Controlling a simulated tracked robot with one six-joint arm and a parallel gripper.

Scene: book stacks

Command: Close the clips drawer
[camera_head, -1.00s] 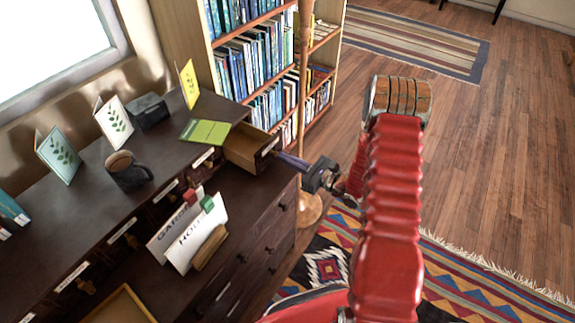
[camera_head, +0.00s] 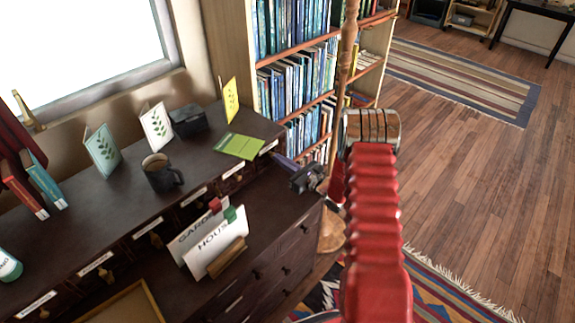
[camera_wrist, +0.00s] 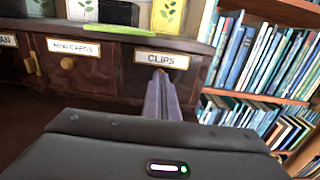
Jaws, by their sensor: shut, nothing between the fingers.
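The clips drawer (camera_wrist: 138,82) is at the right end of a row of small labelled drawers in the wrist view. Its front looks flush with the neighbouring drawer, and its label (camera_wrist: 162,59) reads CLIPS. In the head view its label (camera_head: 268,147) shows at the right end of the dark desk's upper unit. My gripper (camera_wrist: 162,82) is shut and empty, its fingertips at the drawer front just below the label. Whether they touch it I cannot tell. In the head view my gripper (camera_head: 282,160) reaches in from the right; its tips hide part of the drawer front.
A new cards drawer (camera_wrist: 75,70) is left of the clips drawer. A sign holder (camera_head: 227,258) stands on the lower desktop. A bookshelf (camera_head: 290,75) is close behind, with a wooden pole beside it.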

